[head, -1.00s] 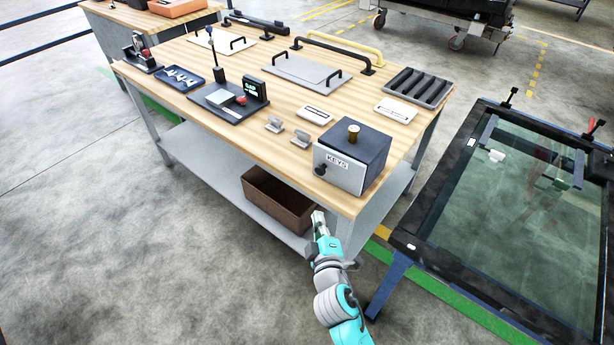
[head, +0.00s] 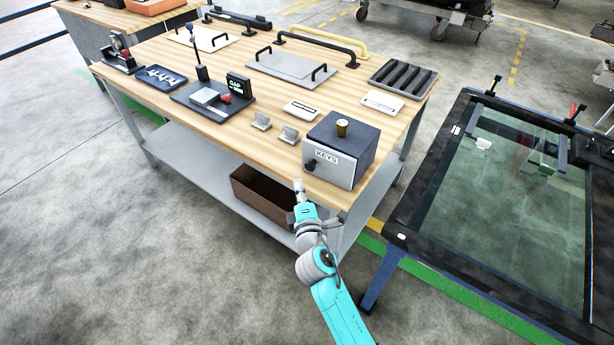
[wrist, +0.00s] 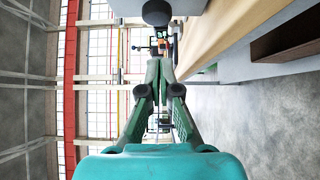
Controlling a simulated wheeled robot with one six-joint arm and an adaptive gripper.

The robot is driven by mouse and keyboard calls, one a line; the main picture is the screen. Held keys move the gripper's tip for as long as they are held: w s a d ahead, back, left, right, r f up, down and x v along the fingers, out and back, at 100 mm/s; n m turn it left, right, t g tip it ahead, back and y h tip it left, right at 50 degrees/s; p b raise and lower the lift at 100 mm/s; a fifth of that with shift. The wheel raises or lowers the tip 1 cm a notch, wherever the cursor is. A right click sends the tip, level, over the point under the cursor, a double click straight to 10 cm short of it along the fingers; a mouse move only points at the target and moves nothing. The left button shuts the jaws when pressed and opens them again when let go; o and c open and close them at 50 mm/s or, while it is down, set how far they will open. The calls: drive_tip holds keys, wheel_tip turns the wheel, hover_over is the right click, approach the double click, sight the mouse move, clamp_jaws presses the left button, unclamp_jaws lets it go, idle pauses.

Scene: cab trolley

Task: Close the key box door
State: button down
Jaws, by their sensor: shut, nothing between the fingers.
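The key box (head: 352,138) is a dark box with a brass-coloured knob on top, at the near right corner of the wooden workbench. Its pale door (head: 332,170) has a KEYS label and a black knob (head: 310,165) at its left side. The door looks flush or nearly flush with the box; I cannot tell if a small gap is left. My gripper (head: 299,185) is shut and empty, just in front of the bench edge, below and slightly left of the knob. In the wrist view the black knob (wrist: 157,12) shows ahead of my shut fingers, apart from them.
The workbench (head: 225,128) has its near edge close to my gripper. Two small grey brackets (head: 289,135) stand left of the box. A brown bin (head: 262,205) sits on the lower shelf. A glass-panelled frame (head: 425,225) stands to the right. The floor in front is clear.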

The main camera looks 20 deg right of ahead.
sight(324, 169)
drive_tip(key=w+d, duration=0.3)
drive_tip(key=shift+d, duration=0.2)
drive_tip(key=shift+w+r, duration=0.1)
